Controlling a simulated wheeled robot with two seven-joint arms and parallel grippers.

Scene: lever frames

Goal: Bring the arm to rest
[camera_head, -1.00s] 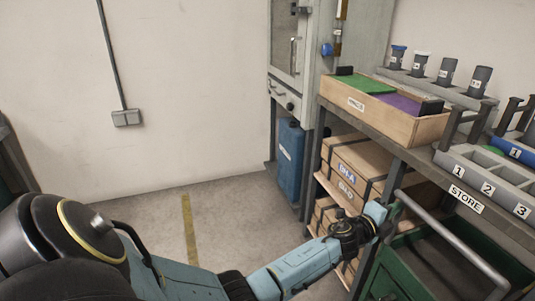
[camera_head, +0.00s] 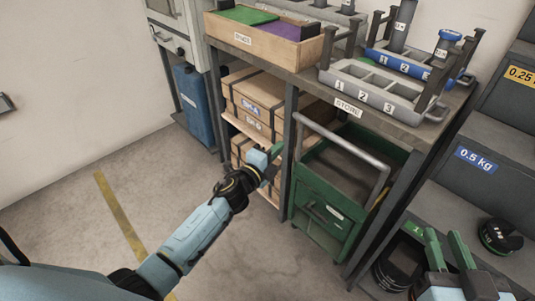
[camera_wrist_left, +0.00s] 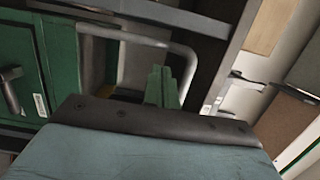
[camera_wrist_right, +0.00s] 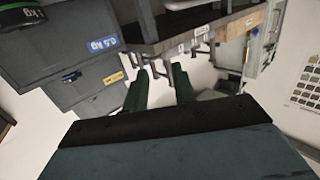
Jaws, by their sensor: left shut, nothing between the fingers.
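My left gripper (camera_head: 277,152) is at the end of the blue arm coming in from the left. It appears in front of the boxed shelf, beside the green trolley's handle. Its green fingers are together and empty in the left wrist view (camera_wrist_left: 158,86). My right gripper (camera_head: 448,250) is at the lower right of the head view, in front of the grey stepped bins. Its green fingers stand apart with nothing between them, also in the right wrist view (camera_wrist_right: 160,88).
A green trolley (camera_head: 322,222) with a grey handle (camera_head: 340,143) stands under the workbench marked STORE (camera_head: 347,108). Cardboard boxes (camera_head: 252,105) fill the shelf to its left. Grey bins (camera_head: 484,168) stand at right. Floor (camera_head: 255,262) is clear between my arms.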

